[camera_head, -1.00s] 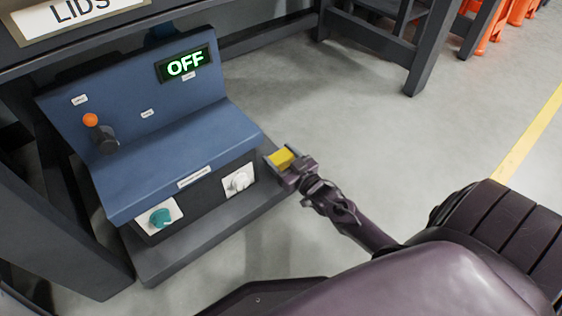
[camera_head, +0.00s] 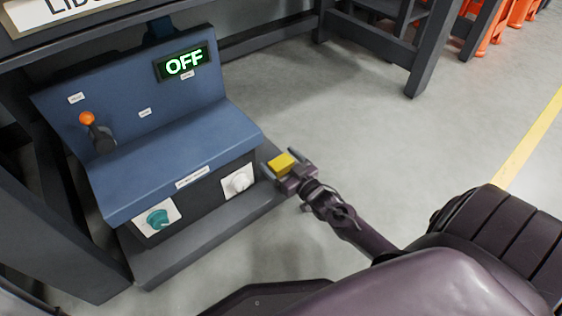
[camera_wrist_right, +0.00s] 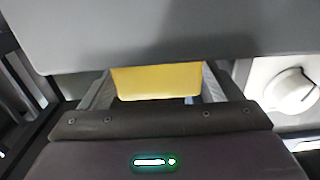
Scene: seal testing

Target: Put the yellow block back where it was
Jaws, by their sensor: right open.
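The yellow block (camera_head: 283,163) is at the right end of the blue control console, and it also shows in the right wrist view (camera_wrist_right: 155,84). My right gripper (camera_head: 280,159) is open, with one finger on each side of the block. Gaps show between the fingers and the block in the wrist view. What lies under the block is hidden by the gripper, so I cannot tell exactly what it rests on. My left gripper is not in view.
The blue console (camera_head: 175,155) has an orange-tipped lever (camera_head: 87,118), an OFF display (camera_head: 184,64), a teal knob (camera_head: 157,219) and a white knob (camera_head: 239,183). It stands on a dark base (camera_head: 200,240). Clear grey floor (camera_head: 370,150) lies to the right.

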